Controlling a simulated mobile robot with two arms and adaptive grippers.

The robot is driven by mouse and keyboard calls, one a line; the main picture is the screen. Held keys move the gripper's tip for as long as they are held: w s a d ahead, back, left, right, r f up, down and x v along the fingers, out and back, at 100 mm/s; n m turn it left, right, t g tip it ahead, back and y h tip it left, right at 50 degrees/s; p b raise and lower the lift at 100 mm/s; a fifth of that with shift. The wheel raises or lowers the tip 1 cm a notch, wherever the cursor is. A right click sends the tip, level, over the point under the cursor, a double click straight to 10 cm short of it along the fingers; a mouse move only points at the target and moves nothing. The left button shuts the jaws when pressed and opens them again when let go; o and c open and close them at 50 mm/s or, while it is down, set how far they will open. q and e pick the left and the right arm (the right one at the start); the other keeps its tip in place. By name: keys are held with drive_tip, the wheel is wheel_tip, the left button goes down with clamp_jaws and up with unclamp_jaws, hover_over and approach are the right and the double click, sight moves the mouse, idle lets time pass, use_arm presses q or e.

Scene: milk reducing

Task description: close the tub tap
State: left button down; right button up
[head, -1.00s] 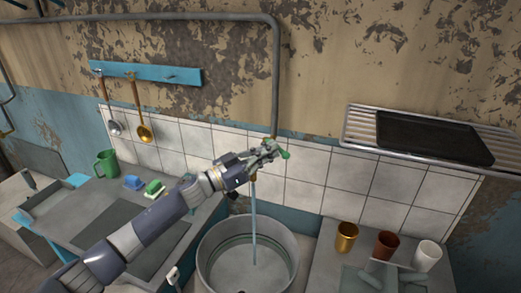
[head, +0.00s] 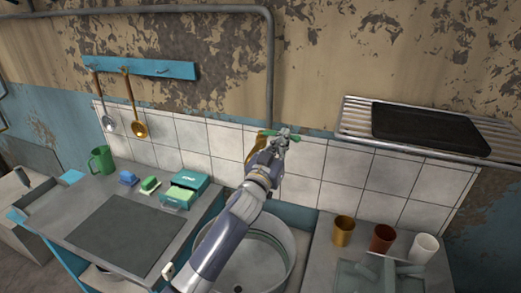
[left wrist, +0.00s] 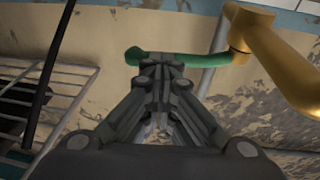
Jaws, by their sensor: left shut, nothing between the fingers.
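The brass tub tap (head: 254,155) stands at the tiled wall behind the tub, partly hidden by my left gripper. Its green handle (head: 268,132) reaches sideways across the top of the tap. The metal tub (head: 291,246) is below, partly covered by my left arm. My left gripper (head: 285,137) is shut with nothing between its fingers, at the handle. In the left wrist view, the fingertips (left wrist: 160,64) are against or just beside the green handle (left wrist: 205,60), near its free end, and the brass body (left wrist: 275,55) is at right. No water stream shows; my arm covers part of that area.
A pipe (head: 270,70) runs down the wall behind the tap. A metal rack (head: 350,125) with a black tray (head: 430,133) juts out at right. Cups (head: 382,238) stand on the right counter; a green mug (head: 101,159) and sponges (head: 149,184) on the left one.

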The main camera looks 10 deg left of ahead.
use_arm(q)
drive_tip(key=shift+w, duration=0.3)
use_arm(e)
drive_tip(key=shift+s+f, duration=0.1)
drive_tip(key=shift+f, duration=0.25)
use_arm(q)
drive_tip(key=shift+w+d+b, duration=0.1)
drive_tip(key=shift+d+b, duration=0.05)
drive_tip(key=shift+b, duration=0.15)
use_arm(e)
drive_tip(key=shift+f, duration=0.1)
